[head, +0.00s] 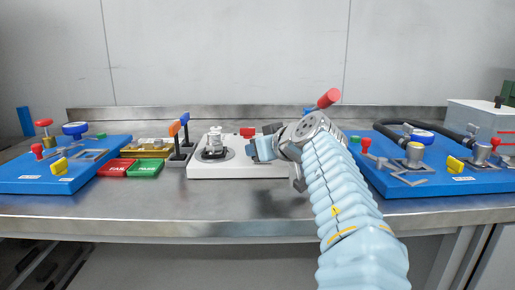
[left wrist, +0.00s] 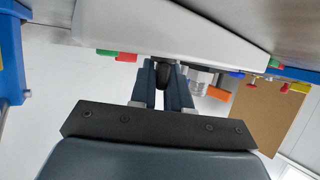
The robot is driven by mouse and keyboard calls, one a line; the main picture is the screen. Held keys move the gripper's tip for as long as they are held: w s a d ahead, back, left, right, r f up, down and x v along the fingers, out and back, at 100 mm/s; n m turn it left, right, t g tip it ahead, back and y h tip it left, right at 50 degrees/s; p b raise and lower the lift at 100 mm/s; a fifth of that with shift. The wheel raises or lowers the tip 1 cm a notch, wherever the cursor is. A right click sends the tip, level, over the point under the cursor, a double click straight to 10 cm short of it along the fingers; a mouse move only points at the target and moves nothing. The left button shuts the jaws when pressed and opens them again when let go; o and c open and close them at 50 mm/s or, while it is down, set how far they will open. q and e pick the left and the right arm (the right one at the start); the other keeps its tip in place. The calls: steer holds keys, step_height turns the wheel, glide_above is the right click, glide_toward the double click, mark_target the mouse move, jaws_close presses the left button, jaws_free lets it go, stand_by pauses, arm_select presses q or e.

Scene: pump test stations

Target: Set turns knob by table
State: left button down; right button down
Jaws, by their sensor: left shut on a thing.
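A white station base (head: 235,178) stands in the middle of the bench in the head view, with a silver round fitting (head: 214,146) on its left half and a red part (head: 248,132) near its back. My left gripper (head: 262,149) is over the right part of this base, and the arm hides much of that side. In the left wrist view, my left gripper (left wrist: 162,86) is shut on a small dark knob (left wrist: 163,77) close to the base's edge. The knob's markings do not show. No readable table of turns shows. My right gripper is not in view.
Blue boards with valves and knobs stand left (head: 50,176) and right (head: 435,180). A red pad (head: 116,168) and a green pad (head: 146,168) lie left of the base, beside orange and blue levers. A red-ended handle (head: 328,98) rises behind my arm. The bench's front strip is clear.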

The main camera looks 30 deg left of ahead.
arm_select(q)
steer(key=shift+r, duration=0.1)
steer(key=c, duration=1.2)
jaws_free()
steer(key=v, duration=1.4)
